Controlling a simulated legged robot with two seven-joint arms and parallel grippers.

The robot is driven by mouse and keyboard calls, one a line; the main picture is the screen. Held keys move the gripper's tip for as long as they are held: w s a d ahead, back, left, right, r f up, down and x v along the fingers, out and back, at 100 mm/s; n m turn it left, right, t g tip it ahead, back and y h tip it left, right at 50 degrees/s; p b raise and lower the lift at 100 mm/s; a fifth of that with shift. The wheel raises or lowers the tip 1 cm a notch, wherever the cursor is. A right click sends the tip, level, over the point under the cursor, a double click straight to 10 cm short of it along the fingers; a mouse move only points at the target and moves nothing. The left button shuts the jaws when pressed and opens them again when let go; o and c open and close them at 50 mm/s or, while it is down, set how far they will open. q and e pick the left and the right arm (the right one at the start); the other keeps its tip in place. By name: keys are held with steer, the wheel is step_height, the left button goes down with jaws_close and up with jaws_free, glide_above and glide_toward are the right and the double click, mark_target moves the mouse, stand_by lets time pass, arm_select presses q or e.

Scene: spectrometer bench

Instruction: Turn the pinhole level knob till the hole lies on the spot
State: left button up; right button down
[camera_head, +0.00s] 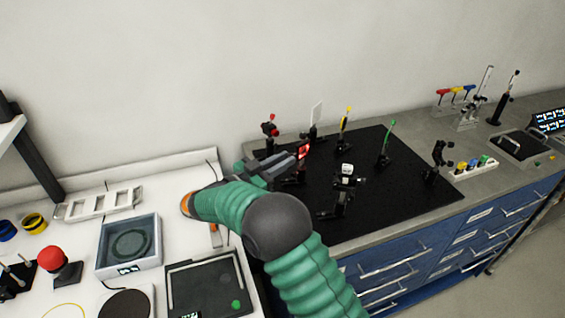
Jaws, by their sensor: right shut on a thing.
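My right arm comes in from the bottom, and its gripper (290,164) reaches over the left part of the black optical board (380,195). Its jaws are shut on a small part at the red-lit mount (304,150), which I take to be the pinhole's level knob. The arm and jaws hide most of that part. The hole and the spot are too small to tell apart, so I cannot see how they lie to each other. My left gripper is not in view.
Close to the gripper stand a red-topped post (270,130), a white card (316,114) and a yellow-topped post (345,120). A green-topped post (386,143) and black mounts (345,180) stand further right. Left is a white bench with a red button (51,258).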

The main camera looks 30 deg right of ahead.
steer(key=shift+m+b, duration=1.85)
steer(key=shift+m, duration=0.95)
steer(key=c, duration=1.4)
jaws_free()
steer(key=shift+w, duration=0.1)
steer(key=shift+o, duration=0.2)
steer(key=s+a, duration=0.2)
steer(key=a, duration=1.4)
steer(key=shift+s+a, duration=0.25)
steer(key=shift+a, duration=0.15)
